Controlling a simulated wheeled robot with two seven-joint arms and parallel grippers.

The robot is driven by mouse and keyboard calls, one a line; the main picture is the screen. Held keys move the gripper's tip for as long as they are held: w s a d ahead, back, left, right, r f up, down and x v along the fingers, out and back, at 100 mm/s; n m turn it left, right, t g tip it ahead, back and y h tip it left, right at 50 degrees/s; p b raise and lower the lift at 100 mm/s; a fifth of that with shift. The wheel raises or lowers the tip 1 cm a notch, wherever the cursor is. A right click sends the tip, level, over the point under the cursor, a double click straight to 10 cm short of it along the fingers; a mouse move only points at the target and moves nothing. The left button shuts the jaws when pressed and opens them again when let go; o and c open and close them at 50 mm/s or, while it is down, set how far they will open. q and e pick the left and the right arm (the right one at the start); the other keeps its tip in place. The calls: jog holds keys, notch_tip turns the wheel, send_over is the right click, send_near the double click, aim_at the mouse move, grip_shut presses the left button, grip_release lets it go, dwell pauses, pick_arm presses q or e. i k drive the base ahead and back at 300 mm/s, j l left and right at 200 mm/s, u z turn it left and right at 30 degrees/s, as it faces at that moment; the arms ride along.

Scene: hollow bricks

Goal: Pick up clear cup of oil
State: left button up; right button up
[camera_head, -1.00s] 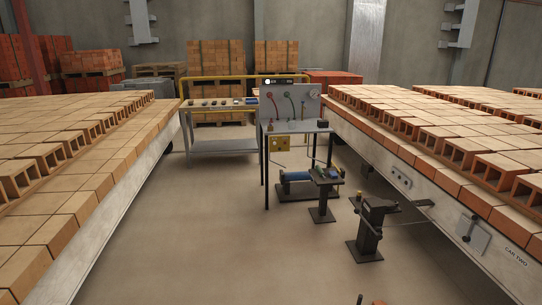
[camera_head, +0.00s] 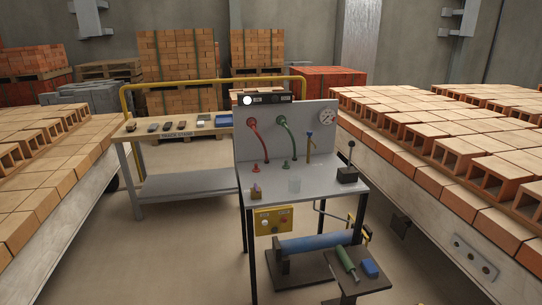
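A small clear cup (camera_head: 294,185) stands upright on the grey top of the test bench (camera_head: 270,202), near its front edge. Whether it holds oil is too small to tell. A small purple and tan item (camera_head: 256,192) stands to its left and a black lever box (camera_head: 347,174) to its right. The bench's back panel has a red hose (camera_head: 253,138), a green hose (camera_head: 285,135), a blue-handled tap (camera_head: 310,143) and a round gauge (camera_head: 327,117). Neither of my grippers is in view.
A side table (camera_head: 180,184) with several small items and a blue tray (camera_head: 223,121) stands left of the bench. Brick-loaded cars (camera_head: 45,210) (camera_head: 440,185) flank the aisle. A low stand (camera_head: 358,284) with a green cylinder is in front. Open floor (camera_head: 170,260) lies front left.

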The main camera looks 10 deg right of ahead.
aim_at(295, 184)
jog(key=i+z, duration=0.1)
jog(key=i, duration=0.4)
jog(key=i+j+z, duration=0.1)
jog(key=i, duration=0.35)
jog(key=i+j+z, duration=0.1)
jog(key=i, duration=0.4)
jog(key=i+j+z, duration=0.1)
jog(key=i, duration=0.35)
jog(key=i+j, duration=0.25)
jog(key=i, duration=0.25)
jog(key=l+z, duration=0.05)
